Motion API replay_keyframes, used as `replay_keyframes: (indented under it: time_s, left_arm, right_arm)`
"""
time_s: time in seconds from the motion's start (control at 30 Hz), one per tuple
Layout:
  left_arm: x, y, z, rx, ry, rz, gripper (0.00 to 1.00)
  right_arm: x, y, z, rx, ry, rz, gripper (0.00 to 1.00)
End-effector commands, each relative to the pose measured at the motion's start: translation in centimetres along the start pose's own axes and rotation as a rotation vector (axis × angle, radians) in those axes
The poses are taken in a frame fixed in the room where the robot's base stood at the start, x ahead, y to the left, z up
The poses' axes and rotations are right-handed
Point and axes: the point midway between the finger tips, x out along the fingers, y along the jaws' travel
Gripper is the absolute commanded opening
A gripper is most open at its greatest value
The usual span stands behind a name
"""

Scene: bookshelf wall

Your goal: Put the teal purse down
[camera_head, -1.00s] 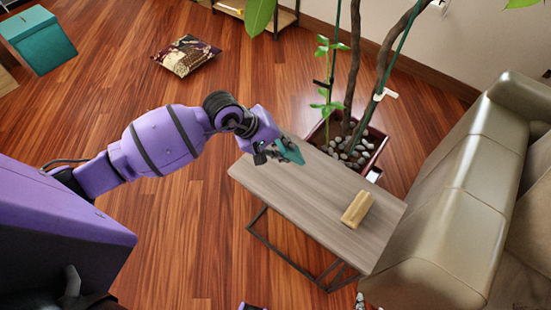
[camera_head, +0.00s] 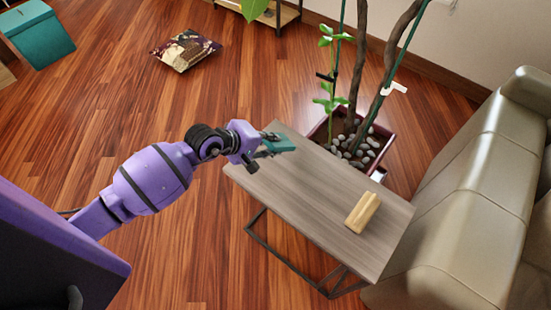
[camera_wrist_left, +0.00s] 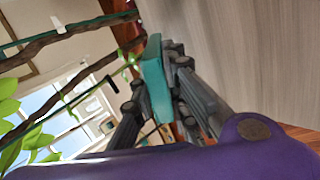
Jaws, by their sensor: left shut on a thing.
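The teal purse (camera_head: 281,146) is small and flat-sided, at the far left end of the grey-brown side table (camera_head: 300,205). My left gripper (camera_head: 266,146) is shut on it, with the arm reaching in from the left. In the left wrist view the purse (camera_wrist_left: 156,78) stands between the dark fingers (camera_wrist_left: 160,98), with the table top (camera_wrist_left: 240,50) beside it. I cannot tell whether the purse touches the table. My right gripper is not in view.
A yellow-tan block-like object (camera_head: 363,212) lies on the table's right part; the table's middle is clear. A potted plant (camera_head: 358,145) stands behind the table, and a beige sofa (camera_head: 475,190) is at right. A patterned cushion (camera_head: 186,50) lies on the floor.

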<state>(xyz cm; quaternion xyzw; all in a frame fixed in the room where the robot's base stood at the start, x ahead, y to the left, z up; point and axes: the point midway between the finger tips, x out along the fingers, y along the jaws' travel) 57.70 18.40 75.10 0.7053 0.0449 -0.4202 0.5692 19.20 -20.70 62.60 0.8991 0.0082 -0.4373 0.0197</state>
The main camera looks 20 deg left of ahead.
Motion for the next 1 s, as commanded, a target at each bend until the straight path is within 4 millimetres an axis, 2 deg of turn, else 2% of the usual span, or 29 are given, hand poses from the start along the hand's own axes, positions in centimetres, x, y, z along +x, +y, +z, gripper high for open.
replay_keyframes:
  time_s: [0.03, 0.2, 0.57, 0.6, 0.67, 1.0]
  left_arm:
    - [0.8, -1.2, 0.1, -0.002, -0.002, -0.005, 0.00]
    - [1.9, -2.3, 0.0, 0.002, -0.001, -0.003, 0.00]
    - [2.0, -2.3, 0.0, 0.002, 0.000, 0.001, 0.00]
    - [2.0, -2.3, 0.0, 0.002, 0.000, 0.000, 0.19]
    - [2.0, -2.3, 0.0, 0.002, 0.000, 0.000, 0.26]
    - [1.8, -2.3, 0.0, 0.002, 0.000, 0.000, 0.26]
  right_arm:
    - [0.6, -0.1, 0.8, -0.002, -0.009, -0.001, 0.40]
    - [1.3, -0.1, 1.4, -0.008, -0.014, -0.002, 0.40]
    - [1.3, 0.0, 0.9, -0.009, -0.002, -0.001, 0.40]
    - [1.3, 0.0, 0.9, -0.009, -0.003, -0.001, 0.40]
    - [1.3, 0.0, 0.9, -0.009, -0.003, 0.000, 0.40]
    - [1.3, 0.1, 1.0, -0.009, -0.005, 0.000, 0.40]
